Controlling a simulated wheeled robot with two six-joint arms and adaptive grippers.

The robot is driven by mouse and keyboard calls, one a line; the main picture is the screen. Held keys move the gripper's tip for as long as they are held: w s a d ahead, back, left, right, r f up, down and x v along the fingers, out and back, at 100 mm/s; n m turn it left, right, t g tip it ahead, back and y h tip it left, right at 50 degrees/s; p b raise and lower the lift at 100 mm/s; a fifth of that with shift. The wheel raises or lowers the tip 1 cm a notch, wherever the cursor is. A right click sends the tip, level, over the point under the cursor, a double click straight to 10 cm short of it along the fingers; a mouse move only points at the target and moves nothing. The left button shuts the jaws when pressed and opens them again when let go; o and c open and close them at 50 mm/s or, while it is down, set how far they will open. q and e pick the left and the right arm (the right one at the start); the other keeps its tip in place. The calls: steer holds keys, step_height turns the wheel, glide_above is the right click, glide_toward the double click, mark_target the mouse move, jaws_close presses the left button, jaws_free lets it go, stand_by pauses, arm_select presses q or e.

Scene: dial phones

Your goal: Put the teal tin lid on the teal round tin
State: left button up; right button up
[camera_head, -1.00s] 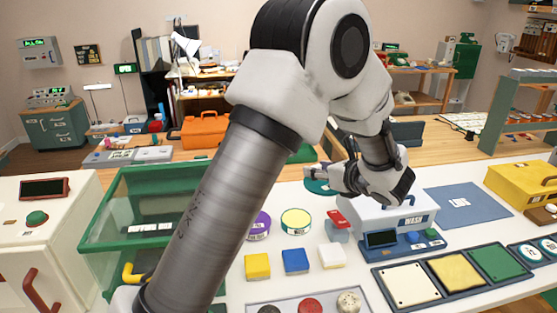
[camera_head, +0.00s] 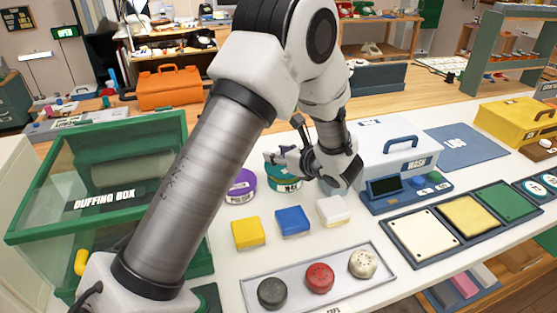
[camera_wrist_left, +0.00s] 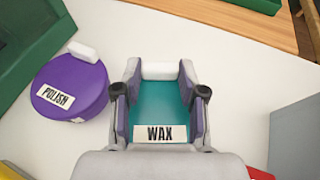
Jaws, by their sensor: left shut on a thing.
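The teal round tin (camera_head: 287,187) stands on the white table, just right of the purple tin (camera_head: 241,190). My left gripper (camera_head: 280,160) is directly over the teal tin and shut on the teal tin lid. In the left wrist view the lid (camera_wrist_left: 160,105) sits between the two fingers, with its WAX label toward the palm and its white knob at the far side. The tin's yellow inside is hidden under the lid and gripper. I cannot tell whether the lid rests fully on the rim. My right gripper is not in view.
The purple POLISH tin (camera_wrist_left: 68,90) is close on the left. Yellow (camera_head: 248,232), blue (camera_head: 292,221) and white (camera_head: 333,210) blocks stand in front. The WASH box (camera_head: 385,158) is to the right, the green buffing box (camera_head: 100,150) to the left.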

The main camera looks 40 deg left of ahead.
arm_select(q)
steer(key=shift+f, duration=0.8)
steer(key=o, duration=1.1)
steer(key=shift+d+r, duration=0.15)
steer(key=shift+r, duration=0.05)
steer(key=p+v, duration=0.6)
steer(key=v, duration=0.5)
steer(key=shift+s+d+p, duration=0.1)
steer(key=shift+d+p, duration=0.2)
steer(key=shift+p, duration=0.05)
